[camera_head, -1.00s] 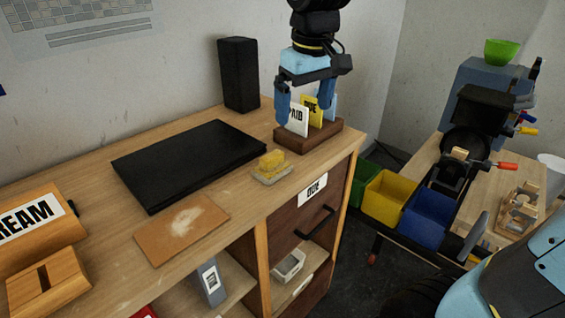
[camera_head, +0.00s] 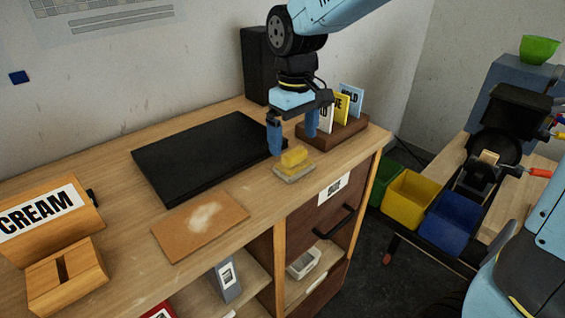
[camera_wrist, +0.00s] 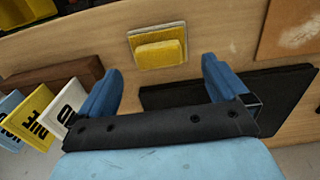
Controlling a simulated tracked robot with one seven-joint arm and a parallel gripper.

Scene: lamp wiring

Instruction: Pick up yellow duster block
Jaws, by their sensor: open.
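The yellow duster block (camera_head: 294,158) sits on a small pale square base (camera_head: 294,173) on the wooden cabinet top. In the wrist view the duster block (camera_wrist: 159,52) lies ahead of the fingers, roughly in line with the gap between them. My gripper (camera_head: 293,146) is open and empty, with two blue fingers above and a little behind the block. In the wrist view the open gripper (camera_wrist: 160,82) has its fingers spread wider than the block. I see no contact with the block.
A wooden holder (camera_head: 341,133) with upright cards stands close behind right of the gripper. A flat black panel (camera_head: 190,155) lies to the left, with a dusty brown board (camera_head: 185,235) in front of it. A black speaker (camera_head: 255,65) stands behind.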

